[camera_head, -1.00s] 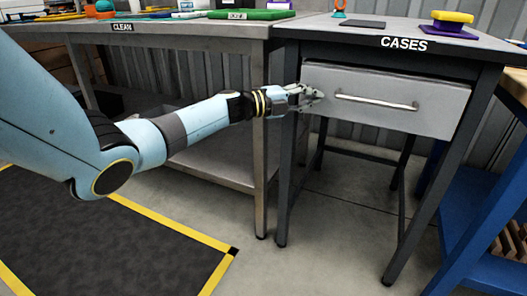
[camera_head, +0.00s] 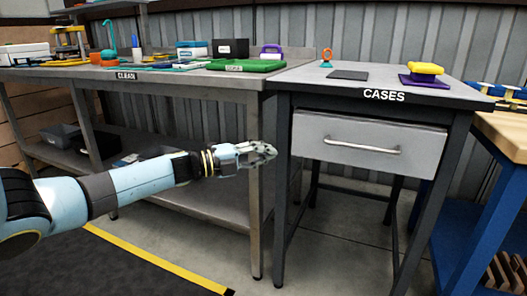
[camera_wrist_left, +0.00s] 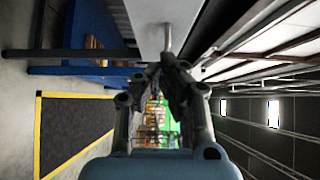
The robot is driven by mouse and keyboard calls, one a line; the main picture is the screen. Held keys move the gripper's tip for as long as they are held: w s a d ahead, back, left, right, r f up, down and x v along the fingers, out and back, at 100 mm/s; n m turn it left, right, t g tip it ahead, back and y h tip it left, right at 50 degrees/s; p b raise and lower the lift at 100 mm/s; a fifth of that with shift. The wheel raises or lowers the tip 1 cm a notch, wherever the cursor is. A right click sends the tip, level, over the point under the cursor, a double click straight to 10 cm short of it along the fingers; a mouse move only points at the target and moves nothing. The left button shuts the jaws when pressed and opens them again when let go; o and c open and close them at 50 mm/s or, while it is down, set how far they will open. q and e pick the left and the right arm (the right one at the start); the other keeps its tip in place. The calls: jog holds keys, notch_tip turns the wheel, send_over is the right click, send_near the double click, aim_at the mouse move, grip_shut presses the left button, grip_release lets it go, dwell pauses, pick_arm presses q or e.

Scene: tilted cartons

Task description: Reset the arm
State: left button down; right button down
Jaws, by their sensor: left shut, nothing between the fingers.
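My left arm comes in from the left, and its gripper (camera_head: 272,151) is shut and empty. It is left of the grey drawer (camera_head: 365,146) of the CASES table, in front of the table legs in the picture. The drawer's bar handle (camera_head: 362,146) is apart from the fingers. In the left wrist view the fingers (camera_wrist_left: 165,68) are close together, with a pale panel and a bar, seemingly the drawer and its handle, beyond them. My right gripper is not in view.
The CASES table (camera_head: 300,78) bears a yellow and purple item (camera_head: 425,75) and a dark flat pad (camera_head: 348,75). The CLEAN bench (camera_head: 190,82) stands to the left, with a green tray (camera_head: 246,65). A blue workbench (camera_head: 480,200) is at the right.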

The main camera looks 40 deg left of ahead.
pick_arm(q)
jog(key=shift+s+a, duration=0.2)
jog(key=shift+s, duration=0.1)
